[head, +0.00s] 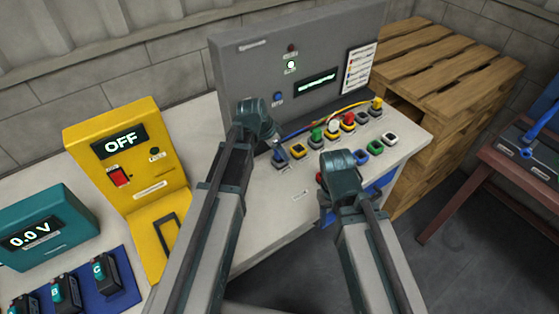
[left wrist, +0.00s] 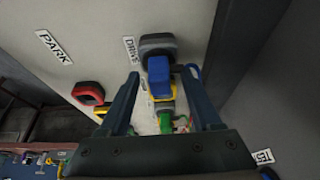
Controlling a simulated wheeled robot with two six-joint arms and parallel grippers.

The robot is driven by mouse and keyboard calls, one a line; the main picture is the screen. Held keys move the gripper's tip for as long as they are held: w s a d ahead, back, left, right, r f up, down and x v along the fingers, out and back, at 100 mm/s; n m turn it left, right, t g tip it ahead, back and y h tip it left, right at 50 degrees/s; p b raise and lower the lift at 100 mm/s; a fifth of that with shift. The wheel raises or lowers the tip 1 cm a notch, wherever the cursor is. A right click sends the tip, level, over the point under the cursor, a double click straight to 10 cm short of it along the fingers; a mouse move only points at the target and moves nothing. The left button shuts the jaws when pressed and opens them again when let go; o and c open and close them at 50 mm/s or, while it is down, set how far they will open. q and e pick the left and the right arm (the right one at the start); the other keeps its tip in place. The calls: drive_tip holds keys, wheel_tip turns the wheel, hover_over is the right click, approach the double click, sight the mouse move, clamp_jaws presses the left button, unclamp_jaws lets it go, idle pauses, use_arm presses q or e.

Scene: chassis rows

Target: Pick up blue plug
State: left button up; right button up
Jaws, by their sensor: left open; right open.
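The blue plug (head: 279,154) stands in a dark grey socket at the left end of the back row on the bench. In the left wrist view the blue plug (left wrist: 158,78) shows between the two fingers. My left gripper (head: 271,134) is open just above and behind it in the head view; in the wrist view its fingers (left wrist: 161,90) lie one on each side, and I cannot tell if they touch it. My right gripper (head: 343,172) is open over the bench front, its fingers mostly hidden by its own body.
Yellow, green, white and red plugs (head: 333,126) continue the row to the right. Empty coloured sockets (head: 375,147) lie in front. A grey panel (head: 300,75) rises behind. A yellow OFF unit (head: 130,150) stands left. A PARK label (left wrist: 54,47) marks bare bench.

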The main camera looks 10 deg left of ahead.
use_arm(q)
drive_tip(key=shift+d+f, duration=0.1)
drive_tip(key=shift+f, duration=0.05)
use_arm(e)
drive_tip(key=shift+f, duration=0.15)
use_arm(q)
clamp_jaws()
idle(0.4)
